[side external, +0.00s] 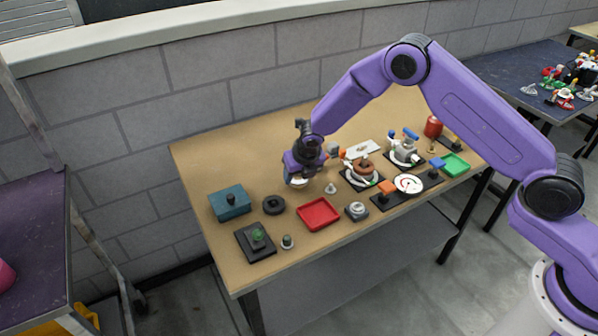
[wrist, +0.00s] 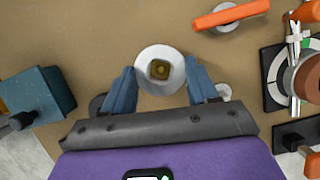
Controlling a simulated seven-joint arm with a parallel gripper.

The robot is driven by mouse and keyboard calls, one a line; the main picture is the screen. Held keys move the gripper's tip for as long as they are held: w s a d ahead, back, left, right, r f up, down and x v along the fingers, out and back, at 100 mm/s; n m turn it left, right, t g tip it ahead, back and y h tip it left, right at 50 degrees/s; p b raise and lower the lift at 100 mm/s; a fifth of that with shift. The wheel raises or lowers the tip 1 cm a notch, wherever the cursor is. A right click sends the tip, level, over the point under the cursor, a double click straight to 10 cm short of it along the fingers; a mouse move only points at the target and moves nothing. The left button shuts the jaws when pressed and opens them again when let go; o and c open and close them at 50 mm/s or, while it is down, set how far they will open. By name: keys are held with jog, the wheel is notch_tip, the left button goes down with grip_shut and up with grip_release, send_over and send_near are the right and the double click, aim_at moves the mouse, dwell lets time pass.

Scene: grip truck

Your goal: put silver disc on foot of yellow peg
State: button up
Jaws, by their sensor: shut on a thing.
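The silver disc (wrist: 145,82) is a pale round ring between the fingers of my gripper (wrist: 160,88) in the wrist view. My gripper is shut on its sides. The square, dark yellow top of the yellow peg (wrist: 160,69) shows in the middle of the disc, so the disc looks lined up around it from above. In the side view, the pale disc (side external: 297,184) shows low under my gripper (side external: 298,178), close to the table. The peg's foot is hidden, and I cannot tell whether the disc rests on it.
A teal box (side external: 230,203), a black ring (side external: 273,205) and a red tray (side external: 318,214) stand nearer the front. A small silver piece (side external: 331,189) is just right of my gripper. An orange bar (wrist: 230,14) is close in the wrist view. The table's back left is clear.

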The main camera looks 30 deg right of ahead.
jog(key=shift+f, duration=0.9)
dwell(1.6)
jog(key=o, duration=1.4)
notch_tip(320, 180, up, 8)
jog(key=shift+f, duration=0.25)
dwell(0.3)
